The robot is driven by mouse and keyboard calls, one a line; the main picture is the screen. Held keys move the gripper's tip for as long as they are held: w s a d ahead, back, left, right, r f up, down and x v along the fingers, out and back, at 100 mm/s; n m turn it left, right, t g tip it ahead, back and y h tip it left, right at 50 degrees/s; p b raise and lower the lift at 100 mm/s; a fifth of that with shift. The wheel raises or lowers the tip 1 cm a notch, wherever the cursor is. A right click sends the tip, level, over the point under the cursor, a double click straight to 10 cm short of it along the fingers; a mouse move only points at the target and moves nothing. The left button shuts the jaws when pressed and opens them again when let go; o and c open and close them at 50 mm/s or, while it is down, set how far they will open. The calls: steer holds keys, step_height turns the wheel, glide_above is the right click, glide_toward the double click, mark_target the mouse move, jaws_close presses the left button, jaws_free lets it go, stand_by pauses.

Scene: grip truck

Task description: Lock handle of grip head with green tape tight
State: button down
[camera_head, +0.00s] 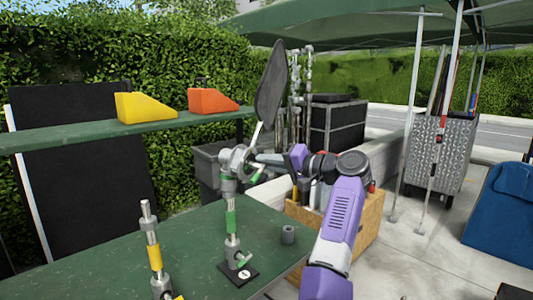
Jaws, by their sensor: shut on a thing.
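The grip head (236,158) is a grey metal clamp on top of an upright stand with green tape (231,222). A dark, leaf-shaped flat panel (271,85) on a thin rod rises tilted from the head. My gripper (258,158) reaches in from the right, level with the head. Its jaws are shut on the handle at the head's right side. The contact is small and partly hidden by the jaws. A green-marked part (256,176) shows just below the jaws.
The stand's black base (238,272) rests on a green table (195,236). A shelf (75,137) behind holds yellow (145,107) and orange (213,100) wedges. A wooden crate (370,225) stands behind my arm.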

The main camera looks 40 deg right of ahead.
steer(key=shift+d+f+m+g+y+p, duration=0.15)
steer(key=shift+f+m+y+p, duration=0.1)
steer(key=shift+m+p, duration=0.45)
steer(key=shift+f+m+g+y+p, duration=0.15)
steer(key=shift+m+y+p, duration=0.1)
steer(key=shift+m+p, duration=0.45)
steer(key=c, duration=1.4)
jaws_free()
steer(key=shift+c, duration=0.2)
steer(key=f+b+v, duration=0.1)
steer(key=b+v, duration=0.1)
steer(key=v, duration=0.5)
steer(key=shift+s+r, duration=0.35)
steer(key=shift+r, duration=0.15)
steer(key=shift+d, duration=0.15)
